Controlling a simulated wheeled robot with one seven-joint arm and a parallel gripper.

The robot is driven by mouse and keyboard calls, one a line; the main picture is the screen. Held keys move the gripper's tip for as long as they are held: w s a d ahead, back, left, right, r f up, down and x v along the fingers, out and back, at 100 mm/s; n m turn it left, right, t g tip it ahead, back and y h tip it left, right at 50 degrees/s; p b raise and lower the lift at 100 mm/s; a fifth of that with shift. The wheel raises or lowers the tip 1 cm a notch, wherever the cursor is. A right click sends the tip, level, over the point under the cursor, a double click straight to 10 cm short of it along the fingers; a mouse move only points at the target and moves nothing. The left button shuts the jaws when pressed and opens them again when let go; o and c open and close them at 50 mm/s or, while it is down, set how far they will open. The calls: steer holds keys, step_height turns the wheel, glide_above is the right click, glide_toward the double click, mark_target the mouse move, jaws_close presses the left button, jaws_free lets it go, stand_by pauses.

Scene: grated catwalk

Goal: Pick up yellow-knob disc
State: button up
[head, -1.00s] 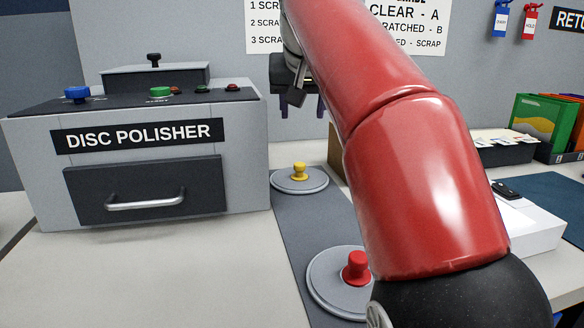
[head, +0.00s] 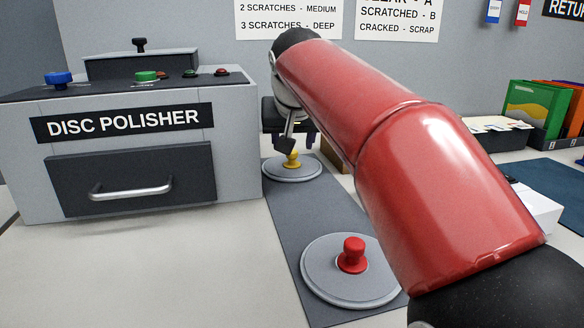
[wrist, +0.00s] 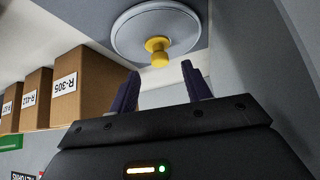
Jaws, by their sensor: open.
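The yellow-knob disc (head: 283,174) is a grey round plate with a small yellow knob (head: 292,160), lying flat at the far end of a dark mat. In the wrist view the disc (wrist: 130,30) is at the top, its knob (wrist: 158,52) just beyond the gap between the fingertips. My gripper (wrist: 161,80) is open, with two dark purple fingers apart and nothing between them. In the head view my gripper (head: 290,140) is above and close to the disc, partly hidden by my arm. I cannot tell any contact.
A red-knob disc (head: 340,278) lies nearer on the same dark mat (head: 300,213). The disc polisher (head: 130,150) stands directly left of the mat. Cardboard boxes (wrist: 85,85) show at left in the wrist view. Coloured folders (head: 540,110) stand at the right.

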mark_target(292, 160)
steer(key=x, duration=0.5)
jaws_close()
stand_by(0.3)
